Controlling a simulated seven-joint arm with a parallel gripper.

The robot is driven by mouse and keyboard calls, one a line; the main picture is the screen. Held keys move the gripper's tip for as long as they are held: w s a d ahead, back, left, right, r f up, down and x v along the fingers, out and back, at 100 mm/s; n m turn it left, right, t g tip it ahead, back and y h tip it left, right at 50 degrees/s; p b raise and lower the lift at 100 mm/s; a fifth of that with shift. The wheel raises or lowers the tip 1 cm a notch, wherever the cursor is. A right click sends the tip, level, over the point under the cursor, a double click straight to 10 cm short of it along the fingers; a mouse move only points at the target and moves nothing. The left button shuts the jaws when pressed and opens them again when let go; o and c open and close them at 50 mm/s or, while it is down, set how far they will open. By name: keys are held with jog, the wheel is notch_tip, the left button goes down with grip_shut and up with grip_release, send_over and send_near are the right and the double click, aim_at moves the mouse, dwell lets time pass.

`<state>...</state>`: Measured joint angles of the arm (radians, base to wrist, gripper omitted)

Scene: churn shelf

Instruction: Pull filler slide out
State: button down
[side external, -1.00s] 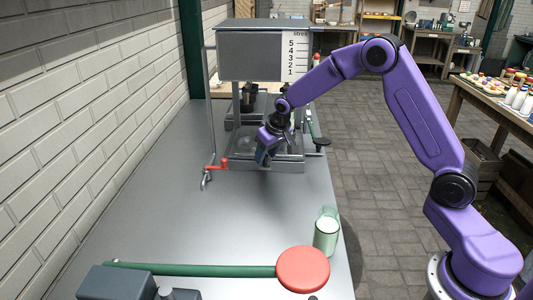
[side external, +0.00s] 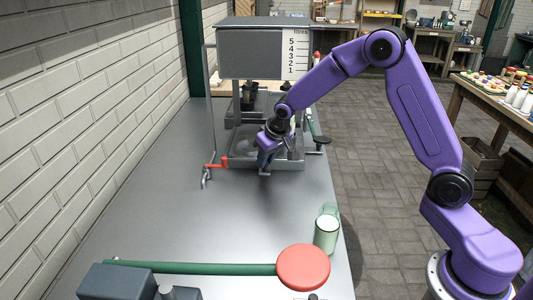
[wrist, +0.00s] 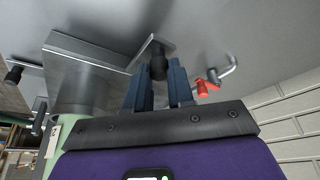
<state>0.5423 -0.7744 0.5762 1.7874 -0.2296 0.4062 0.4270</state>
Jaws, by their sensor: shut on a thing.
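My gripper (side external: 265,158) is at the front edge of the filler's grey metal base, below the litre-marked tank. In the wrist view its two blue fingers (wrist: 160,82) are closed on a dark round knob (wrist: 158,66). The knob sits at the end of a flat grey bar (wrist: 149,48), which looks like the filler slide. In the side view the knob is hidden by the fingers. The grey base tray (side external: 240,163) lies behind and around the gripper. How far the slide sticks out is hard to tell.
A red-handled tap (side external: 217,164) stands just left of the gripper; it also shows in the wrist view (wrist: 205,86). The tank (side external: 250,55) overhangs behind. A glass of milk (side external: 326,232) and a red disc on a green lever (side external: 303,268) are nearer. The bench between is clear.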

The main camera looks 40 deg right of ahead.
jog(key=s+a, duration=0.7)
dwell(0.3)
jog(key=c, duration=1)
grip_release()
jog(key=shift+r, duration=0.15)
jog(key=v, duration=1.7)
jog(key=shift+s, duration=0.1)
jog(key=s+d+f+n+g, duration=0.1)
jog(key=s+n, duration=0.3)
jog(key=s, duration=0.5)
jog(key=s+d+f+n+g, duration=0.1)
jog(key=s+f+n, duration=0.3)
jog(key=s, duration=0.5)
jog(key=s+d+f+n+g, duration=0.1)
jog(key=s+f+n+g, duration=0.1)
jog(key=s, duration=0.7)
jog(key=shift+d+f+n, duration=0.35)
jog(key=shift+f+n, duration=0.35)
jog(key=shift+n, duration=0.6)
